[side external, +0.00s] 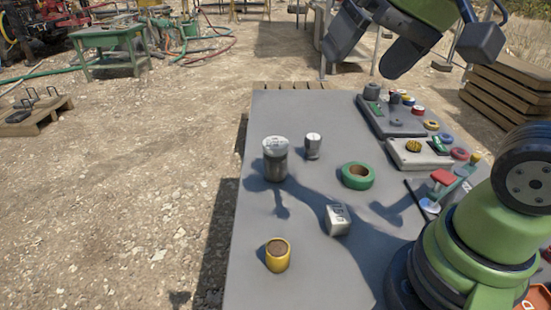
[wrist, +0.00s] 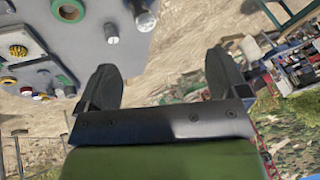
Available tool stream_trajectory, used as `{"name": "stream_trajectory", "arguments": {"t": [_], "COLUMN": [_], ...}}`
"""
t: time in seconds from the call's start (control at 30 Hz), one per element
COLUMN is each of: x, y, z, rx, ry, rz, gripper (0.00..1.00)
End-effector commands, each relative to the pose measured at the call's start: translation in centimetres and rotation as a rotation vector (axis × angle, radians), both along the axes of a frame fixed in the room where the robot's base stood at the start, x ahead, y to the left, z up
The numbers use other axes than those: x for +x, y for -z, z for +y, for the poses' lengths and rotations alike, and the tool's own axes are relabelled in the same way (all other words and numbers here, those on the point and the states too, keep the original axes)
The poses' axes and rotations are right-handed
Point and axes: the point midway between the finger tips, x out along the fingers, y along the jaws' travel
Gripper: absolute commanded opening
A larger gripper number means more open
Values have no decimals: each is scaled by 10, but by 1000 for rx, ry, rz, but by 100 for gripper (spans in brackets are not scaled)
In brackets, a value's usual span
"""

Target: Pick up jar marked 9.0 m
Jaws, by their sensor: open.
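Two jars stand upright on the grey table (side external: 262,215). The larger is a dark jar with a pale lid (side external: 274,160); it also shows at the top of the wrist view (wrist: 143,15). To its right is a smaller grey jar with a white top (side external: 313,147), also in the wrist view (wrist: 112,33). The lettering is too small to tell which is marked 9.0 m. My gripper (side external: 368,60) is raised above the table's far end, away from both jars. In the wrist view my gripper (wrist: 165,78) has its fingers wide apart with nothing between them.
A green ring (side external: 346,181), a silver block with markings (side external: 338,220) and a yellow cup with brown contents (side external: 278,257) lie on the table. Panels with several small parts (side external: 395,122) line its right side.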

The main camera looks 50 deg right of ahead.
Motion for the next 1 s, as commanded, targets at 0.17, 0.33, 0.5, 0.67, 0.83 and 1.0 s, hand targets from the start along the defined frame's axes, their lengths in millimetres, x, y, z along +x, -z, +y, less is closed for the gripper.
{"name": "stream_trajectory", "arguments": {"t": [0.17,0.33,0.5,0.67,0.83,1.0], "x": [65,122,169,194,205,207], "y": [13,47,100,148,176,200], "z": [-13,-27,-41,-53,-58,-61], "rx": [-13,-34,-59,-83,-97,-99], "ry": [88,174,256,319,352,357], "rz": [126,233,331,400,433,442], "gripper": [92,92,92,92,92,92]}}
